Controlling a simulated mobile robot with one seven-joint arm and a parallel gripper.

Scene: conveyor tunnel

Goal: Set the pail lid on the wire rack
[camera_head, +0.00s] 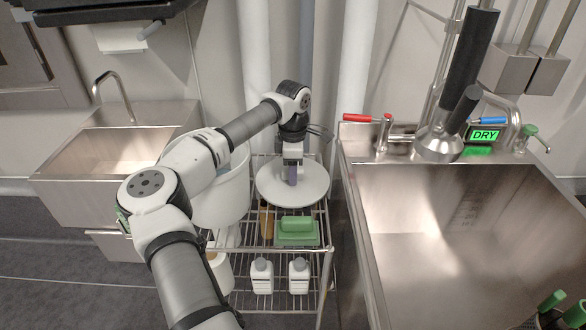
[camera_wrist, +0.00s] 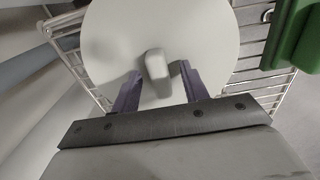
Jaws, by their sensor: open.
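The pail lid (camera_head: 306,188) is a round white disc lying on the top shelf of the wire rack (camera_head: 272,250). In the wrist view the lid (camera_wrist: 205,40) fills the upper middle, with its upright knob (camera_wrist: 157,66) near the centre. The wire grid of the rack (camera_wrist: 250,45) shows on both sides of the lid. My gripper (camera_wrist: 158,82) is open, with one purple finger on each side of the knob. In the head view my gripper (camera_head: 292,176) points down over the lid and hides its middle. Whether the fingers touch the knob cannot be told.
A green scrub block (camera_head: 297,231) is in front of the lid. White bottles (camera_head: 262,276) stand on the lower shelf. A steel sink (camera_head: 440,220) is at right.

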